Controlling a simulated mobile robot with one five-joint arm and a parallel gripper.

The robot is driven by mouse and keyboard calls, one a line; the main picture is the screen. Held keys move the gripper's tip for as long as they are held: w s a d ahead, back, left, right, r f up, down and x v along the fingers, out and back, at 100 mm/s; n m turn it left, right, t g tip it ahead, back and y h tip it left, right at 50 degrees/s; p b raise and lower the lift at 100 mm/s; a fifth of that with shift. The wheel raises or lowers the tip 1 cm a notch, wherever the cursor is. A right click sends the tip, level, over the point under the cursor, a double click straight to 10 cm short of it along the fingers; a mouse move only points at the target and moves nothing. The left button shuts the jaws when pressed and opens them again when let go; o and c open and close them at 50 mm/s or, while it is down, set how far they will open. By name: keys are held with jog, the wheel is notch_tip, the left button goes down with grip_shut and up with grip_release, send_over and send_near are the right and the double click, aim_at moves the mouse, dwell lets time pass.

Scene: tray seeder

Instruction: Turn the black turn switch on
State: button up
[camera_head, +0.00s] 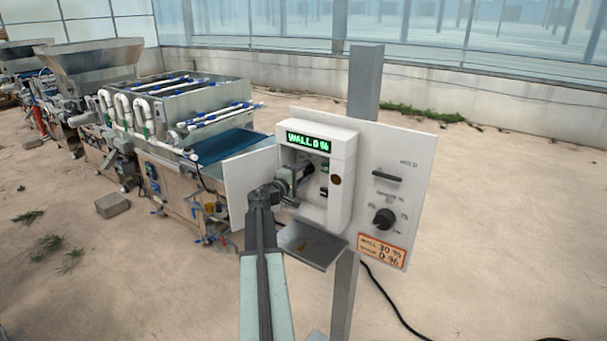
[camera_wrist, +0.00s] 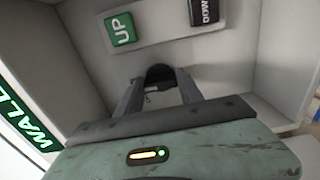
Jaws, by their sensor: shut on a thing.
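The black turn switch (camera_wrist: 160,73) is a round dark knob on the back wall inside the open white control box (camera_head: 344,190). My gripper (camera_wrist: 160,92) reaches into the box with one finger on each side of the knob and is shut on it. The fingers hide part of the knob, so I cannot read its turn position. In the head view my gripper (camera_head: 302,176) is partly hidden by the box and my arm. The green display (camera_head: 308,142) above reads "WALL 0 %".
A green UP button (camera_wrist: 120,29) and a dark DOWN button (camera_wrist: 204,11) are close to my fingers. The box door (camera_head: 248,185) stands open on the left. The panel at right bears another black knob (camera_head: 384,219), a dark handle (camera_head: 387,177) and an orange-edged label (camera_head: 382,251).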

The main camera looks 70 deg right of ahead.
jog(key=shift+w+r, duration=0.1)
jog(key=shift+w, duration=0.05)
jog(key=o, duration=1.4)
jog(key=shift+a, duration=0.1)
jog(key=v, duration=0.7)
jog(key=shift+a, duration=0.25)
